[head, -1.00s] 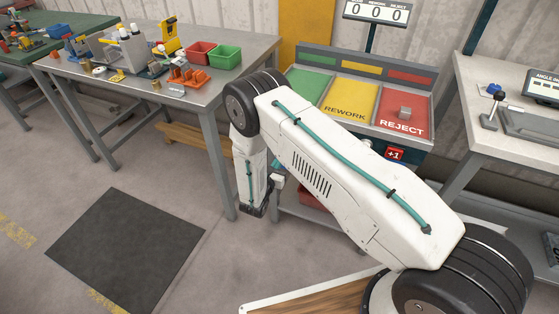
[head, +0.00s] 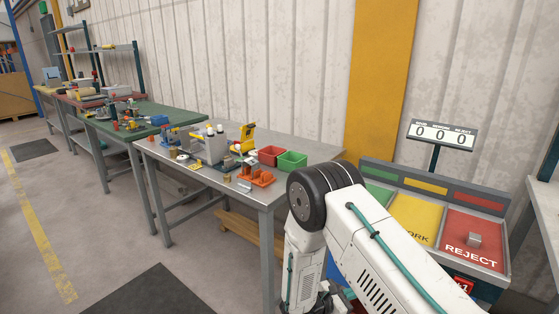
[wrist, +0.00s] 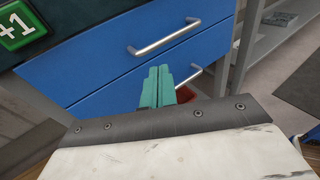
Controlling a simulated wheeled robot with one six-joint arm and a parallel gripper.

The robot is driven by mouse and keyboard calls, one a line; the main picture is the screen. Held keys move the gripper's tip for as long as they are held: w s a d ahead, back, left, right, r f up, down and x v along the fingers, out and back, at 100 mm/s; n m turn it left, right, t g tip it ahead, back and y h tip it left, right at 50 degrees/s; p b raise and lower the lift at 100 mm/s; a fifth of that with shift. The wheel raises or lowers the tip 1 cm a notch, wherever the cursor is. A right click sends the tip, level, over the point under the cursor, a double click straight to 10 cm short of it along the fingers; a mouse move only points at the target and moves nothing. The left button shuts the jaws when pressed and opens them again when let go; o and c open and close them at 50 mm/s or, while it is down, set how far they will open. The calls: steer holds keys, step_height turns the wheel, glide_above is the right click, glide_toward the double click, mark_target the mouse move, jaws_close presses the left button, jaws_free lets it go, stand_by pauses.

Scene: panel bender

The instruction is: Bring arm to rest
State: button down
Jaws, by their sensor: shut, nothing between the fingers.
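My arm is folded in the head view, with its forearm hanging down beside the near end of the grey workbench (head: 262,192). My gripper shows in the wrist view (wrist: 158,84) as two teal fingers pressed together, shut and empty. It points toward a blue drawer cabinet (wrist: 95,65) with metal handles and appears apart from it. In the head view the fingertips cannot be made out.
The sorting station has a yellow tray (head: 415,216) and a red REJECT tray (head: 470,237) holding a small grey block (head: 474,240). A counter sign (head: 443,134) stands behind. A green bench (head: 150,110) stands farther left. Floor at the left is open.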

steer(key=s+d+r+m+g+y, duration=0.2)
steer(key=s+r+m+g, duration=0.4)
steer(key=r, duration=0.5)
steer(key=s+d+r+m+g+y, duration=0.3)
steer(key=s+r+m+g, duration=0.25)
steer(key=s+r, duration=0.4)
steer(key=s+a+r+m+t+y, duration=0.2)
steer(key=s+r+m+t+y, duration=0.4)
steer(key=s+r, duration=1.1)
step_height(320, 180, up, 3)
steer(key=m+y, duration=0.4)
steer(key=shift+s+r+m, duration=0.15)
steer(key=shift+s+m, duration=0.15)
steer(key=shift+m, duration=0.05)
steer(key=shift+a, duration=0.1)
